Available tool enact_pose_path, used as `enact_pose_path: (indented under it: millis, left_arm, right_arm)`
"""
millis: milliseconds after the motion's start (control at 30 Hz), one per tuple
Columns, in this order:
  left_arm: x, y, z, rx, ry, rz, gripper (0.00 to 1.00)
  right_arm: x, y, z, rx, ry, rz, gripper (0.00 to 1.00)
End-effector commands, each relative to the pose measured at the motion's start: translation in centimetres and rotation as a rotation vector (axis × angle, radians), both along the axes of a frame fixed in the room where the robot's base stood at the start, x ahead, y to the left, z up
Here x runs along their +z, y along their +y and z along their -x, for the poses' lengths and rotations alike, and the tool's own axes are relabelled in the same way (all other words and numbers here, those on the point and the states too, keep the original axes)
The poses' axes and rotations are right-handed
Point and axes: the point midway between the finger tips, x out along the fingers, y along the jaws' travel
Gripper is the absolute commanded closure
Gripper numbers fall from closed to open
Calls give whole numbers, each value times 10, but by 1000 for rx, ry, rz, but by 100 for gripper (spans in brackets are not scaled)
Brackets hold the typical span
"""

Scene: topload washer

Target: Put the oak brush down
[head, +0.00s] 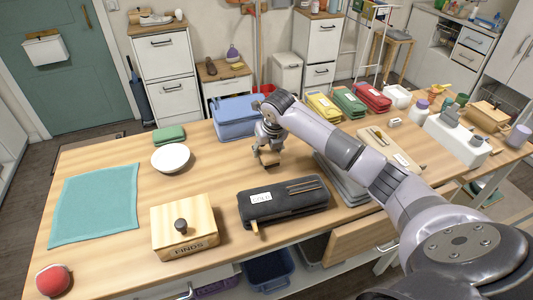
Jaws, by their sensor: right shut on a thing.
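My right arm reaches in from the right, and its gripper (268,149) points down over the middle of the wooden table (110,262). It is shut on a small brown wooden thing (270,159), which looks like the oak brush. The brush is mostly hidden by the fingers, and I cannot tell whether it touches the tabletop. My left gripper is not in view.
A blue box (235,109) stands just behind the gripper. A dark labelled case (285,204) lies in front. A white bowl (170,157), a teal cloth (95,205) and a wooden FINDS box (184,228) lie to the left. Bare tabletop shows left of the gripper.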

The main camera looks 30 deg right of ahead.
Motion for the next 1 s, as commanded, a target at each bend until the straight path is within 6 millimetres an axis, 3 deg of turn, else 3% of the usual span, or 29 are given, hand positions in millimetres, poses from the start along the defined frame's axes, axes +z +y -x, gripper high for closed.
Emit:
enact_pose_path:
  millis: [200,533,567,833,1000]
  left_arm:
    - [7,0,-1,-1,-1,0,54]
    - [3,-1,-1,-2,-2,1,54]
    - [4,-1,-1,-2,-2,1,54]
    - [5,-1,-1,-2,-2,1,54]
    - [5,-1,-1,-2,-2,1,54]
  right_arm:
    - [-25,0,0,-1,1,-2,80]
    - [-29,0,0,0,0,-1,80]
    - [-28,0,0,0,0,-1,53]
    - [-28,0,0,0,1,-1,35]
    - [-28,0,0,0,1,-1,34]
